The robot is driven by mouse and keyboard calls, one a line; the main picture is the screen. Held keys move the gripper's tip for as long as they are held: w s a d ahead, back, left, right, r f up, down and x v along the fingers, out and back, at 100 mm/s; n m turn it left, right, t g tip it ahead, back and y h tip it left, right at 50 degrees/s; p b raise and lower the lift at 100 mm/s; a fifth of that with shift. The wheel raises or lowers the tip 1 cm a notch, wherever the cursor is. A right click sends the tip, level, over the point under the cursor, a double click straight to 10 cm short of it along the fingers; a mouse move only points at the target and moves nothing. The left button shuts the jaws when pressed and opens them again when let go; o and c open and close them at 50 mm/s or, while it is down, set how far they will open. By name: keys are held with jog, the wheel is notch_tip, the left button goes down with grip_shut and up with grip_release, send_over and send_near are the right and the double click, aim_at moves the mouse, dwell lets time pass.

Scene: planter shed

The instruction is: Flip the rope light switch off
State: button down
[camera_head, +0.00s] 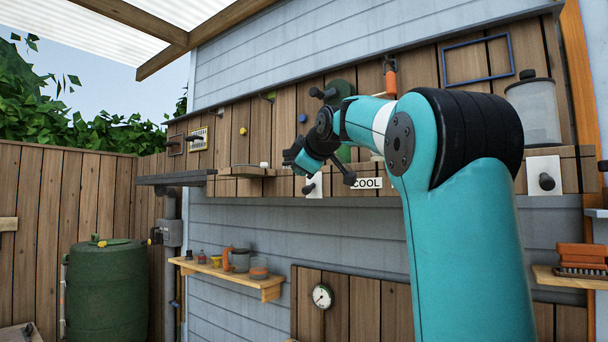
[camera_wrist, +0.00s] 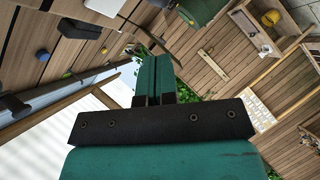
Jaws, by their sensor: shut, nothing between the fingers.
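My gripper (camera_head: 296,158) is at the end of my teal arm, in front of the plank wall. Its teal fingers show together and empty in the wrist view (camera_wrist: 152,68). I cannot tell which fitting is the rope light switch. A pale marked plate (camera_head: 197,139) with a dark lever is on the wall to the left of the gripper. Another white plate (camera_head: 543,172) with a black knob is at the right.
A narrow wooden ledge (camera_head: 240,170) runs along the wall. A dark shelf (camera_head: 170,179) juts out at the left. Below are a small shelf (camera_head: 268,287) with jars, a round gauge (camera_head: 322,296) and a green barrel (camera_head: 103,285). A lidded clear jar (camera_head: 535,112) stands at the right.

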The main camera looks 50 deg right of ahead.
jog(key=a+b+v, duration=0.1)
jog(key=v, duration=0.9)
jog(key=shift+b, duration=0.4)
jog(key=shift+s+a, duration=0.1)
jog(key=shift+s, duration=0.05)
